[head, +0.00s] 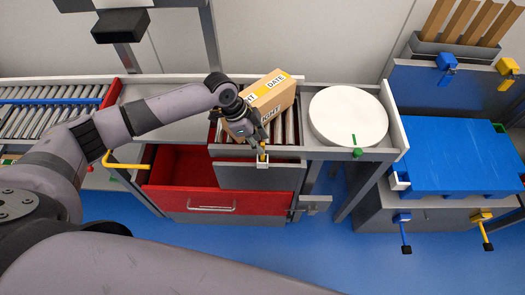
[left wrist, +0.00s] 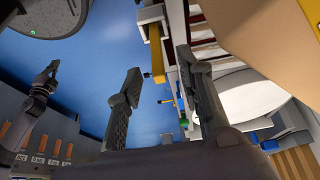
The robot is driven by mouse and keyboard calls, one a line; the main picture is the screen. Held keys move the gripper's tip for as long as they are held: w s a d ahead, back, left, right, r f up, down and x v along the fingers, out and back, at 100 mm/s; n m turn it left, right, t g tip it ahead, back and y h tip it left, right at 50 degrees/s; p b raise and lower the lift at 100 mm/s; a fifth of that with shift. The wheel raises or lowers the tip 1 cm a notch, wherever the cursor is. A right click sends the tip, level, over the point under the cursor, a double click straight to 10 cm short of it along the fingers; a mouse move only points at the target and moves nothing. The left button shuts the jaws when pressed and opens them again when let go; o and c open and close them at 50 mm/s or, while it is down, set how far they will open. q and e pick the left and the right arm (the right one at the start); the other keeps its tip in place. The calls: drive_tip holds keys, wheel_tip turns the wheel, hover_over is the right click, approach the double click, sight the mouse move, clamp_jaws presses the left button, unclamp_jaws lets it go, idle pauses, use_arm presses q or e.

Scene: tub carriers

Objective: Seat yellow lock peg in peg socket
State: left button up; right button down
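The yellow lock peg (head: 262,152) shows small at the tip of my left gripper (head: 261,144), just above a white square socket (head: 262,163) on the front edge of the grey roller station. In the left wrist view, the fingers of my left gripper (left wrist: 159,64) stand wide apart. The yellow peg (left wrist: 155,52) shows in the gap between them; I cannot tell whether either finger touches it. Whether the peg's lower end is inside the socket is hidden. A dark gripper, seemingly my right one (left wrist: 52,70), shows small at the left of the left wrist view.
A cardboard box (head: 272,100) stands on the rollers close behind my left gripper. A white round turntable (head: 348,117) with a green peg (head: 356,152) is to the right. A red drawer (head: 185,198) is open below.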

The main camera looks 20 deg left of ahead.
sight(263, 147)
use_arm(q)
drive_tip(key=shift+x, duration=1.55)
drive_tip(key=shift+c, duration=0.3)
drive_tip(key=shift+r, duration=0.1)
clamp_jaws()
